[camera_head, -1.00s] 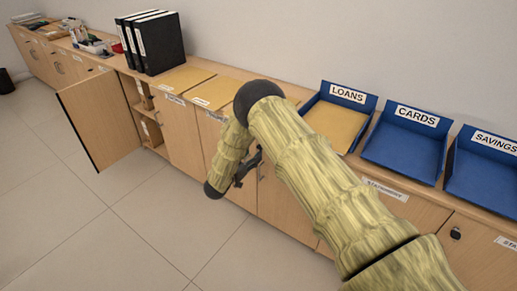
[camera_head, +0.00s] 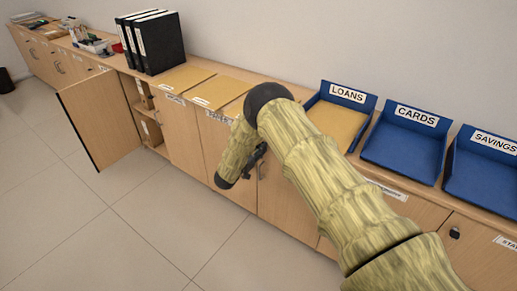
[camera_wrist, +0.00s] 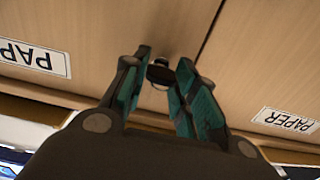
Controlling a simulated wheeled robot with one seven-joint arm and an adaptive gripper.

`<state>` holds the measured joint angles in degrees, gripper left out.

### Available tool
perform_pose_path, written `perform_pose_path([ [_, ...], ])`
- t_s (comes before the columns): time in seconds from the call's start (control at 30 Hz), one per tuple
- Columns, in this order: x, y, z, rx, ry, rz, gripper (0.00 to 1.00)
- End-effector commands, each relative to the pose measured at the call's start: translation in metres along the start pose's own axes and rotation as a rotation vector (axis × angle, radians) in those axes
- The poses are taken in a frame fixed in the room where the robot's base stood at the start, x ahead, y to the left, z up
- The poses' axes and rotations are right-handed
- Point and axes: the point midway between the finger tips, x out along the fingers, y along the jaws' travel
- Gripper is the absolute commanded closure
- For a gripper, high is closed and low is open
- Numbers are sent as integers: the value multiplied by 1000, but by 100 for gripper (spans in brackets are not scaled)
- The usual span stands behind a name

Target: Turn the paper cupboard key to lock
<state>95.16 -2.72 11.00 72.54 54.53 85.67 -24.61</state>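The paper cupboard's wooden doors (camera_wrist: 95,25) fill the wrist view, with a seam between two panels and PAPER labels (camera_wrist: 34,56) on both sides. A small dark key (camera_wrist: 160,72) with a ring-like part sits at the door front near the seam. My gripper (camera_wrist: 162,65) has its teal-padded fingers spread either side of the key, with narrow gaps showing, so it looks open around it. In the head view my gripper (camera_head: 257,155) is at the cupboard front, largely hidden by my arm. The key cannot be made out there.
A cupboard door (camera_head: 100,118) stands open at the left. Black binders (camera_head: 160,42), envelopes (camera_head: 188,76) and blue trays (camera_head: 405,142) labelled LOANS, CARDS and SAVINGS line the counter top. The tiled floor (camera_head: 140,225) in front is clear.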

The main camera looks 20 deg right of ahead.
Motion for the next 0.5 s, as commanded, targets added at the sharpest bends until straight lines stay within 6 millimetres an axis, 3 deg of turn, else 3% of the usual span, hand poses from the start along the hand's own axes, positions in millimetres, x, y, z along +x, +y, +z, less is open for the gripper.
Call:
perform_pose_path([
  [0.5,0,-1,1,-88,1,0,96],
])
